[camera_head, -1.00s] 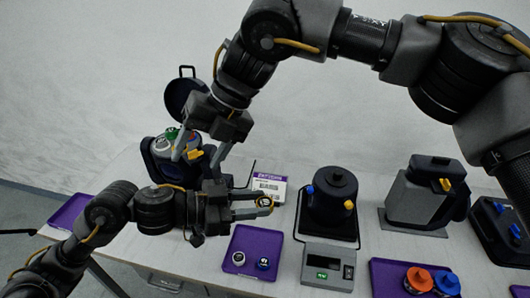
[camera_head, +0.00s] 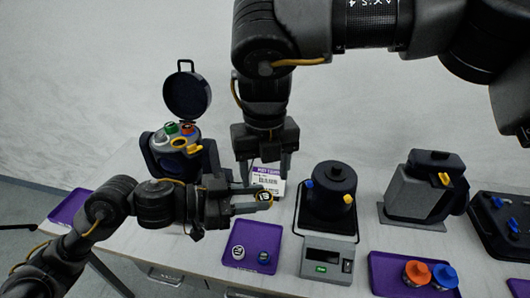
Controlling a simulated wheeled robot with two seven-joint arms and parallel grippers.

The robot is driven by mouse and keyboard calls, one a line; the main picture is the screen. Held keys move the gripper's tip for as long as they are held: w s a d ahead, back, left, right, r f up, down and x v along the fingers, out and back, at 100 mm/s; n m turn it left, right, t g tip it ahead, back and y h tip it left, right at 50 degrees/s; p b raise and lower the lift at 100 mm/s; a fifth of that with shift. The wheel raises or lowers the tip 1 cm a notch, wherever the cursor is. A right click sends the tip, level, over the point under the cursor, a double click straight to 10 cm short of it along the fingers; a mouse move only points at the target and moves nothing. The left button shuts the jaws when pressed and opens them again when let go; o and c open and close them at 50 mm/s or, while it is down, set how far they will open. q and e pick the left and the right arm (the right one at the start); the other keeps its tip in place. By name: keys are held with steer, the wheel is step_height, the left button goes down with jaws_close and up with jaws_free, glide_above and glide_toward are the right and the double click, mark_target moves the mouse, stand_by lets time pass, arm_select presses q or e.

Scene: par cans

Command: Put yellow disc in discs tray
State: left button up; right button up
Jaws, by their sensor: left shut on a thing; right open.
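A small yellow disc (camera_head: 264,195) with a dark-and-white marked face is held between the fingertips of my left gripper (camera_head: 259,200), which is shut on it. It is in front of and above the purple discs tray (camera_head: 237,265). A white disc (camera_head: 238,252) and a blue disc (camera_head: 264,258) lie in that tray, apart from each other. My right gripper (camera_head: 265,172) is open and empty, pointing down behind the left gripper's fingers. It partly hides a white label card (camera_head: 268,180).
An open dark can (camera_head: 158,165) with a raised lid (camera_head: 187,96) stands at left. A closed dark can (camera_head: 332,195) sits on a scale (camera_head: 327,262), right of the tray. Another purple tray (camera_head: 385,285) holds orange and blue knobbed pieces. A grey lidded container (camera_head: 412,200) stands at right.

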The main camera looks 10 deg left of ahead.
mark_target(265, 196)
step_height(265, 196, down, 6)
steer(key=shift+f, duration=0.25)
steer(key=c, duration=1.1)
arm_select(q)
steer(key=o, duration=1)
arm_select(e)
steer(key=shift+o, duration=0.2)
arm_select(q)
steer(key=shift+o, duration=0.2)
arm_select(e)
steer(key=shift+a, duration=0.1)
arm_select(q)
steer(key=v, duration=1.2)
